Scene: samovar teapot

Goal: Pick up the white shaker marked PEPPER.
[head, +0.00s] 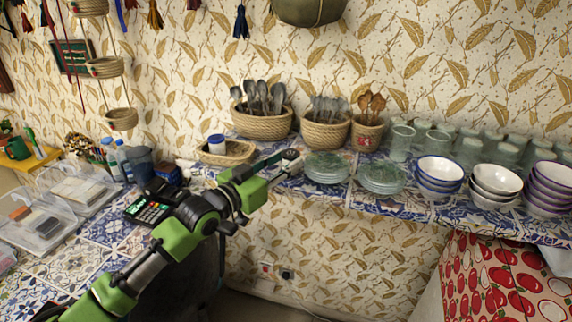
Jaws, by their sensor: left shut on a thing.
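My left arm reaches in from the lower left, and my left gripper (283,164) is at the front of the tiled shelf, left of the glass plates. It is shut on a small pale thing (291,154) at its tips. The fingers hide part of this thing, and no marking on it can be read, so I cannot tell whether it is the PEPPER shaker. A small white container with a blue top (217,145) stands in a shallow wicker tray (240,153), left of and apart from the gripper. No lettering on it is readable. My right gripper is not in view.
Stacked glass plates (326,168) sit just right of the gripper. Bowls (439,172) and several glasses (402,141) are further right. Wicker baskets of spoons (263,122) stand behind. A card terminal (148,211) and clear boxes (38,226) lie on the left counter.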

